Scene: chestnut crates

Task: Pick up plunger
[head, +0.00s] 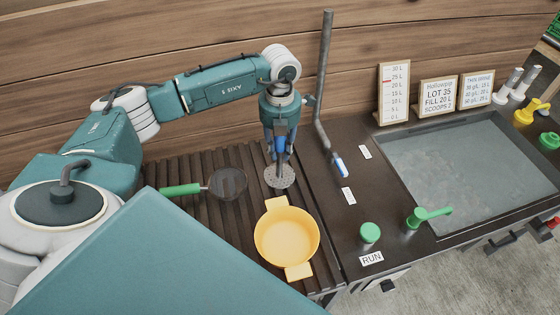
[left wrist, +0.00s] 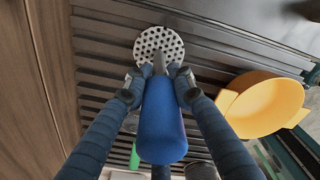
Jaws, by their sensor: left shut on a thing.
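The plunger (head: 280,177) has a round, perforated metal disc at its lower end and a blue handle. My left gripper (head: 279,152) points down and is shut on the plunger, its fingers on either side of it. In the left wrist view the blue handle of the plunger (left wrist: 162,125) lies between the fingers of my left gripper (left wrist: 156,80), with the disc beyond the fingertips. The disc is over the dark slatted rack (head: 215,235); I cannot tell whether it touches the slats. My right gripper is not in view.
A yellow two-handled pan (head: 287,236) sits close in front of the plunger. A green-handled strainer (head: 226,184) lies to its left. A pipe with a blue-white tip (head: 323,100) stands to the right. Farther right are a green tap (head: 425,215) and a filled basin (head: 450,165).

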